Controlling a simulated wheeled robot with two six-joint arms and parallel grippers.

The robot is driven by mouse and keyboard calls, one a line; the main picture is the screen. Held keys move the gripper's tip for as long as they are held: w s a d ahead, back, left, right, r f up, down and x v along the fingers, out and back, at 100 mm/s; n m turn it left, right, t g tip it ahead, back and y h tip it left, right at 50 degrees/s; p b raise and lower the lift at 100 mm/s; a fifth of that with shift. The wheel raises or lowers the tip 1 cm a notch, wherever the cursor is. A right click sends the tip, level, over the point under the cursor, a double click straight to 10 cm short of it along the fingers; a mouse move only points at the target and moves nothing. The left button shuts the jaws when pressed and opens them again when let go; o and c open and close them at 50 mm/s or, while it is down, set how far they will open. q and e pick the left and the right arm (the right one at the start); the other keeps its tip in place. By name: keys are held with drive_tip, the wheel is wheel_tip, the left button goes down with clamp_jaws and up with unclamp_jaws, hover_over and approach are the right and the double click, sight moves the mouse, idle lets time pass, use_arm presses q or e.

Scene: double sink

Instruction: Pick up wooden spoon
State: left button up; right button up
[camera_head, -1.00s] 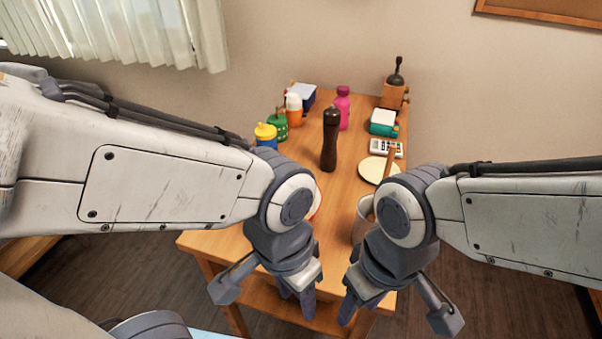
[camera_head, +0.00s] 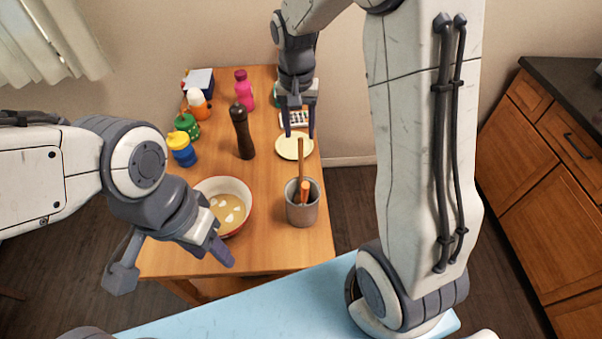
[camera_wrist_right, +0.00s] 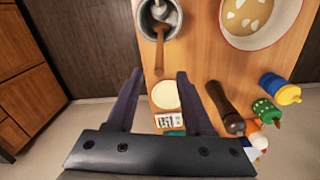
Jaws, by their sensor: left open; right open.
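A grey crock (camera_head: 302,208) stands near the right front of the wooden table, with utensils upright in it. A wooden spoon handle (camera_head: 301,160) rises from it, tall and thin; a shorter orange-brown handle (camera_head: 305,188) is beside it. In the right wrist view the crock (camera_wrist_right: 142,25) is at the top, with the wooden handle (camera_wrist_right: 159,50) sticking out toward me. My right gripper (camera_head: 298,132) is open and empty, beyond the crock, over the table's far part near the plate. It also shows open in the right wrist view (camera_wrist_right: 158,78). My left gripper (camera_head: 222,250) is open near the bowl.
A red-rimmed bowl (camera_head: 248,192) with pale pieces sits left of the crock. A dark pepper mill (camera_head: 243,135), a cream plate (camera_head: 288,150), a pink bottle (camera_head: 243,90) and several colourful bottles stand farther back. The table's front right corner is bare.

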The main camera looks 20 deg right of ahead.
sight(301, 154)
wheel_tip(301, 154, down, 3)
drive_tip(key=shift+s+f, duration=0.1)
drive_tip(key=f+p, duration=0.1)
drive_tip(key=f, duration=0.1)
drive_tip(key=f+p, duration=0.1)
drive_tip(key=f, duration=0.1)
drive_tip(key=shift+s+p, duration=0.25)
drive_tip(key=shift+p, duration=0.1)
drive_tip(key=shift+f, duration=0.65)
clamp_jaws()
